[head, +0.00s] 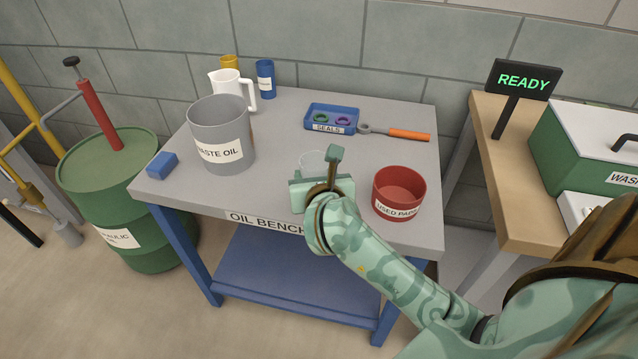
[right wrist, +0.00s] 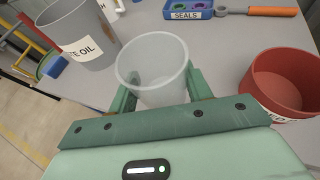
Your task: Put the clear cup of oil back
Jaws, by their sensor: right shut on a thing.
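The clear cup (right wrist: 152,62) stands upright between the fingers of my right gripper (right wrist: 160,95), which is shut on it. It looks pale and translucent; I cannot make out any oil in it. In the head view the cup (head: 311,158) shows just beyond my right gripper (head: 318,180), over the front middle of the oil bench (head: 290,112). The gripper hides its lower part, and I cannot tell whether it touches the bench top. My left gripper is not in view.
A blue block (head: 162,165) lies front left.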

